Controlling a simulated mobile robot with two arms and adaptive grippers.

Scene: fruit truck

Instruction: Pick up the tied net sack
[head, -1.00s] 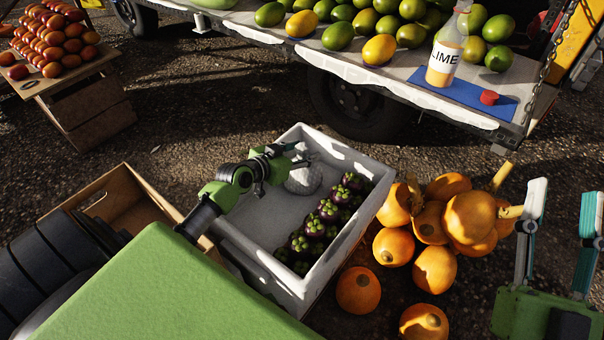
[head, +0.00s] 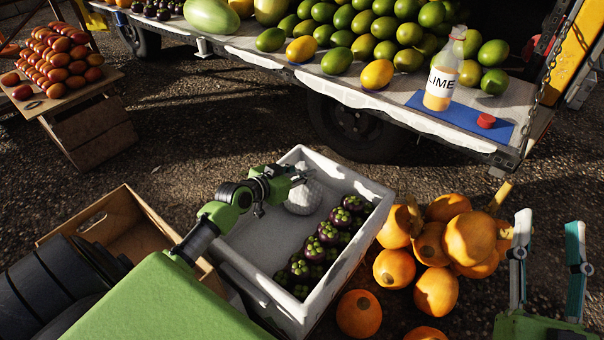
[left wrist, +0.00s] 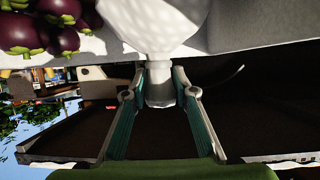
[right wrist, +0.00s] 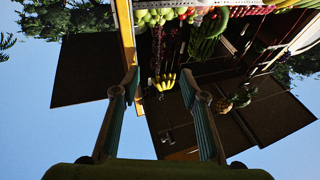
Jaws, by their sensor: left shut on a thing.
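The white net sack (head: 303,197) sits at the far end inside the white crate (head: 343,253). My left gripper (head: 294,176) reaches in over the crate's left side and is at the sack's top. In the left wrist view, the pale sack (left wrist: 155,25) has its narrow tied neck between my left fingertips (left wrist: 162,92), which are shut on it. The sack seems to rest on the crate floor, though its underside is hard to see. My right gripper (head: 549,222) is open and empty at the right; the right wrist view shows its fingers apart (right wrist: 167,86).
Several mangosteens (head: 313,249) line the crate's right side. Orange pumpkins (head: 436,290) lie on the ground to the right. A cardboard box (head: 97,220) stands at left.

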